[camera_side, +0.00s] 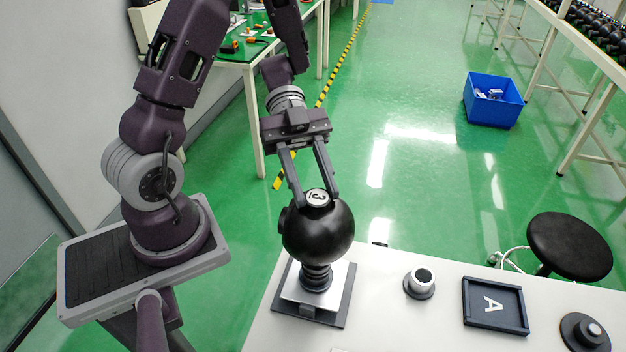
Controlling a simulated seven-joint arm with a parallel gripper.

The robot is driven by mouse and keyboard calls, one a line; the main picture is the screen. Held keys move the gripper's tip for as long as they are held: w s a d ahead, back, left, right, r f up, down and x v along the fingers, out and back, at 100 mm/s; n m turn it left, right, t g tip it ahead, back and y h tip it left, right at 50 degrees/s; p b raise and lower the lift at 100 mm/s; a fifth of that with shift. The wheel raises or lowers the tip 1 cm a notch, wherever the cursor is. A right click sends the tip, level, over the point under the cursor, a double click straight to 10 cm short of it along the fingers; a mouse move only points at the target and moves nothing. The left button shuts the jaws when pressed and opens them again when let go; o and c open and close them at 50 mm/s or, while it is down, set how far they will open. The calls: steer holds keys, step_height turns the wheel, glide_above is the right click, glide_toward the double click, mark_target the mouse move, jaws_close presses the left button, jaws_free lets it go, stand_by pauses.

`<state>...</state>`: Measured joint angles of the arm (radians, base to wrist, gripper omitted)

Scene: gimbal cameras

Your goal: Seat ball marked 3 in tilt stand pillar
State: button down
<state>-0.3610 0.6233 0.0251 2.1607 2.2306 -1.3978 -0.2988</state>
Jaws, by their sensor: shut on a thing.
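The black ball (318,236) has a white top marked 3 and a dark stub on its left side. My gripper (316,200) comes from above, its two fingers shut on the ball's top, one on each side of the white mark. The ball is directly over the dark ribbed pillar (317,278) of the tilt stand, and their outlines meet. I cannot tell whether the ball rests in the pillar or is just above it. The stand's silver plate and dark square base (330,312) lie on the white table's left end. The ball hides the pillar's top.
On the white table (390,325), a short round post (420,284) stands right of the stand. Beyond it are a dark square tray marked A (472,292) and a black round piece with a knob (585,332). A black stool (569,247) and a blue bin (493,108) stand on the floor.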

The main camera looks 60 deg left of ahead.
steer(key=shift+f, duration=0.7)
steer(key=c, duration=0.8)
jaws_free()
steer(key=v, duration=0.7)
